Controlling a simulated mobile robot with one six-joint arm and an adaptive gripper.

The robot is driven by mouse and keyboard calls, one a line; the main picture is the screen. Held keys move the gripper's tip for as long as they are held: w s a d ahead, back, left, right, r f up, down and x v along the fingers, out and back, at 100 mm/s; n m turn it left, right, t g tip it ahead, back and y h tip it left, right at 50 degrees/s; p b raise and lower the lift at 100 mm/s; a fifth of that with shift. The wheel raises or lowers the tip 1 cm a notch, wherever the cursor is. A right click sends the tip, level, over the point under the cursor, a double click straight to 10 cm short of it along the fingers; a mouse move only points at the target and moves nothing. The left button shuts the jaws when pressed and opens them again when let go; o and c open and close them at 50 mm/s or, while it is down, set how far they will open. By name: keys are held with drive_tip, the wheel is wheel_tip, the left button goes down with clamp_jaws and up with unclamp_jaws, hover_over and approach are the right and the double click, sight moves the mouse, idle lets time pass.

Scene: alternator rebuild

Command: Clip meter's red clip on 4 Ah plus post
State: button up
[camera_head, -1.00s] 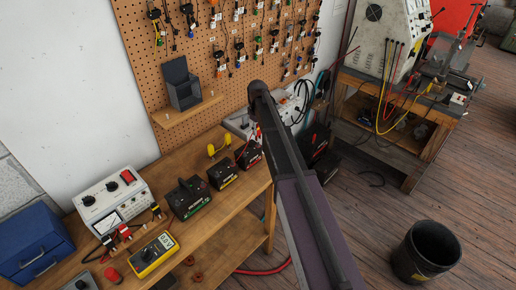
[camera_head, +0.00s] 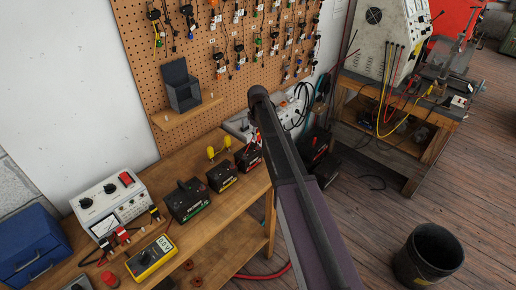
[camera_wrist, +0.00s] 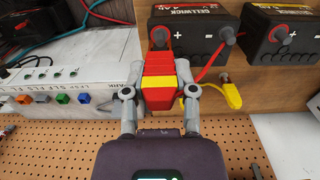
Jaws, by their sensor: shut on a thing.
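My gripper (camera_wrist: 158,92) is shut on a red clip (camera_wrist: 158,68) with a yellow band, seen in the wrist view. The clip's front end is at the plus post (camera_wrist: 160,37) of the red-labelled 4 Ah battery (camera_wrist: 195,48) and overlaps it in the picture. I cannot tell whether its jaws grip the post. A red lead runs beside the clip across the battery front. In the head view the 4 Ah battery (camera_head: 248,157) stands on the bench by my arm, which hides the gripper. The yellow meter (camera_head: 152,256) lies at the bench's front.
Yellow- (camera_head: 222,178) and green-labelled (camera_head: 188,201) batteries stand in line to the left. A grey switch box (camera_wrist: 62,88) is close left. A pegboard (camera_head: 178,72) with hanging leads backs the bench.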

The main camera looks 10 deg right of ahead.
drive_tip(key=shift+f+b, duration=0.6)
drive_tip(key=shift+f, duration=0.15)
drive_tip(key=o, duration=0.9)
drive_tip(key=shift+r, duration=0.1)
wheel_tip(320, 180, up, 8)
drive_tip(key=p, duration=0.8)
drive_tip(key=shift+r+p, duration=0.2)
drive_tip(key=shift+p, duration=0.1)
